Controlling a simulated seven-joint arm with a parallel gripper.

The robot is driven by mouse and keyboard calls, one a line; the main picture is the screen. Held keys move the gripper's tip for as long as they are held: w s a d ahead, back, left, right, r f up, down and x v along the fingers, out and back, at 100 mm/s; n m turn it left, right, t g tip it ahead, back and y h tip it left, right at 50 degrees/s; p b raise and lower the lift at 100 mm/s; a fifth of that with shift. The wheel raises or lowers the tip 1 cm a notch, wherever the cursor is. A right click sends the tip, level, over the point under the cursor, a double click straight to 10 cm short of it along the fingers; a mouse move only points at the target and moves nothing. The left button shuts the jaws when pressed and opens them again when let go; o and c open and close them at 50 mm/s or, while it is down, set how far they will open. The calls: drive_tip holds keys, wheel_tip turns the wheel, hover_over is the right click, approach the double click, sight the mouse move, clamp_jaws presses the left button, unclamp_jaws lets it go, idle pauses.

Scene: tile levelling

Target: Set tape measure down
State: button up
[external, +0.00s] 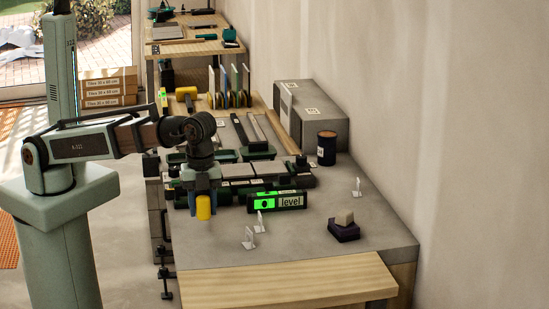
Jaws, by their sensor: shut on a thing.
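A yellow tape measure (204,208) shows at the left part of the grey worktop. My gripper (203,198) points down and is shut on it, with its blue-grey fingers around the upper part. I cannot tell whether the tape measure's underside touches the worktop (300,242) or hangs just above it.
A black level with a green display (278,201) stands to the right of my gripper, before a row of grey tiles (238,170). Small white clips (249,238) and a dark block with a light top piece (344,228) lie nearer. A dark canister (327,148) stands behind. The front worktop is mostly clear.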

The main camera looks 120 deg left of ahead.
sight(202, 192)
drive_tip(key=shift+f, duration=2.1)
drive_tip(key=shift+f, duration=0.15)
drive_tip(key=o, duration=1.2)
wheel_tip(202, 192, up, 12)
drive_tip(key=shift+r, duration=0.15)
